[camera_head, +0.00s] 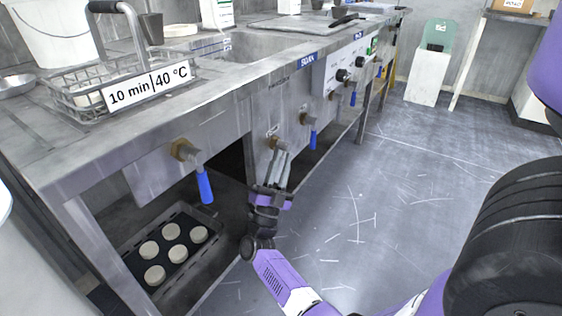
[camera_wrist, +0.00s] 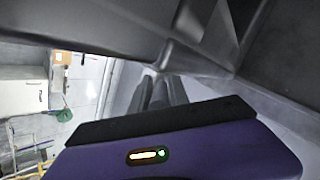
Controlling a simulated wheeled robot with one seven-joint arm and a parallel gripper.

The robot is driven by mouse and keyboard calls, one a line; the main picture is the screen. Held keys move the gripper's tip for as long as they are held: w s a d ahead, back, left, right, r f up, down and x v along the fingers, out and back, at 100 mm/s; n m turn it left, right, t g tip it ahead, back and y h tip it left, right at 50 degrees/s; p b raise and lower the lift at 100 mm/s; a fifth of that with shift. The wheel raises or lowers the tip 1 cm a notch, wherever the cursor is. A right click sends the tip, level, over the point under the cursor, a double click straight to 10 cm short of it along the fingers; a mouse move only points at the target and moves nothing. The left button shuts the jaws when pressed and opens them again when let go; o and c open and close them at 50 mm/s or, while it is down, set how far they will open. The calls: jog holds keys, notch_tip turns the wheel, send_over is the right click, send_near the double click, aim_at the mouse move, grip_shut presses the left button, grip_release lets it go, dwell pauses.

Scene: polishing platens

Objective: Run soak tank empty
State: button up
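The bench front (camera_head: 225,115) carries a row of brass drain valves. A blue label that seems to read SOAK (camera_head: 307,60) sits on its top edge, right of a sunken steel basin (camera_head: 240,46). My gripper (camera_head: 281,150) reaches up to a brass valve (camera_head: 273,142) below and left of that label. Its two grey fingers look close together; whether they hold the valve's lever is hidden. In the wrist view the fingers (camera_wrist: 158,90) point at dark grey metal. Other valves have blue levers hanging down: a left one (camera_head: 205,185), one just right of my gripper (camera_head: 312,132).
A wire basket (camera_head: 85,100) with a "10 min | 40 °C" sign stands on the bench. A black tray (camera_head: 185,282) of pale round pucks lies underneath. A control panel (camera_head: 350,65) is farther right. The floor (camera_head: 380,200) to the right is clear.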

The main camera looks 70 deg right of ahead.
jog(key=shift+o, duration=1.3)
jog(key=v, duration=0.7)
jog(key=shift+a+f, duration=0.3)
jog(key=shift+f, duration=0.05)
jog(key=shift+c, duration=0.4)
